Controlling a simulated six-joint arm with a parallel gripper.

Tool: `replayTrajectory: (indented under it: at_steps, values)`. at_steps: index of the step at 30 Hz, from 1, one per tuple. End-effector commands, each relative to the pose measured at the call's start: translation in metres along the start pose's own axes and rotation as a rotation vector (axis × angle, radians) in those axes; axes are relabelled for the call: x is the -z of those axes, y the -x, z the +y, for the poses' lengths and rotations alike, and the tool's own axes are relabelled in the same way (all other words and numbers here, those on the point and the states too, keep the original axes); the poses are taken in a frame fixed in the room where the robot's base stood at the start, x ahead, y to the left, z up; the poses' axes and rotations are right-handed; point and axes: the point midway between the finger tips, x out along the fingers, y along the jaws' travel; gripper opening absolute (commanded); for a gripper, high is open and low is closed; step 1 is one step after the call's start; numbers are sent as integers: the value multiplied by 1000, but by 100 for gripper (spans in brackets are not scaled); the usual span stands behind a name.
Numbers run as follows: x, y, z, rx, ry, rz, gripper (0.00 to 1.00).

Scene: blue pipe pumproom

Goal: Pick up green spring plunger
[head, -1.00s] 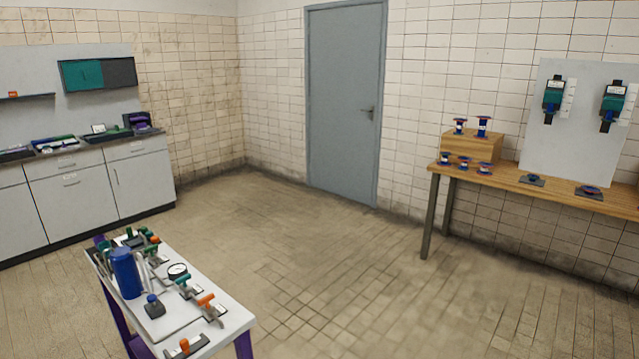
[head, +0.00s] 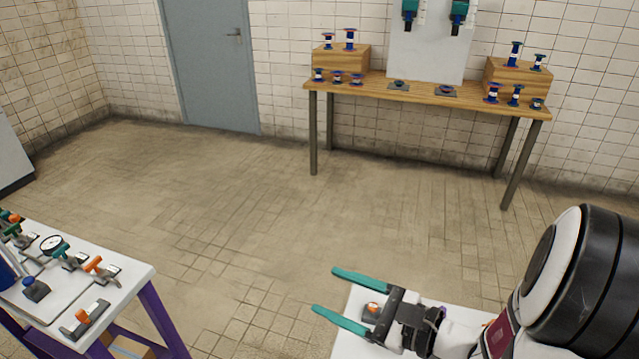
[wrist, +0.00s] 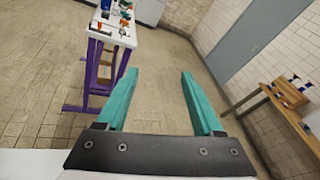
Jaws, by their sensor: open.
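My gripper (head: 325,290) has two teal fingers spread apart with nothing between them, and it is over open floor at the lower middle of the head view. It also shows in the wrist view (wrist: 160,72). No green spring plunger can be made out for certain. Small green-topped fittings, one of them a green part (head: 70,262), stand on the white table with purple legs (head: 128,280) at the lower left, well apart from my gripper. That table also shows at the top of the wrist view (wrist: 112,38), where its fittings are too small to tell apart.
Orange-handled clamps (head: 84,318), a round gauge (head: 52,244) and a dark blue knob (head: 35,288) crowd the white table. A wooden bench (head: 425,94) with several blue fittings stands by the back wall. The tiled floor (head: 240,220) between is clear.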

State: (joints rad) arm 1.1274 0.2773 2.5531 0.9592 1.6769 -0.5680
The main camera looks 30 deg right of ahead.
Motion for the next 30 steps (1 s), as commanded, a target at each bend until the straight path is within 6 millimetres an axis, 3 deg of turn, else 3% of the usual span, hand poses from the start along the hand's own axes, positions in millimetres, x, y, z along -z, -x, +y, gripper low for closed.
replayTrajectory:
  at_steps: [1, 2, 3, 4, 6, 8, 9, 12, 14, 22, 30]
  values:
    - [42, 41, -49, 295, -119, 36, 68]
    - [69, 72, -73, 473, -171, 67, 68]
    - [103, 117, -93, 691, -233, 115, 68]
    - [126, 152, -101, 838, -273, 156, 68]
    - [174, 226, -97, 1121, -358, 257, 68]
    - [211, 266, -74, 1268, -453, 338, 68]
    - [232, 276, -53, 1302, -532, 375, 68]
    - [262, 271, -18, 1286, -676, 410, 68]
    - [270, 267, -13, 1273, -710, 415, 68]
    - [297, 254, -42, 1266, -714, 415, 68]
    - [300, 253, -46, 1268, -714, 414, 68]
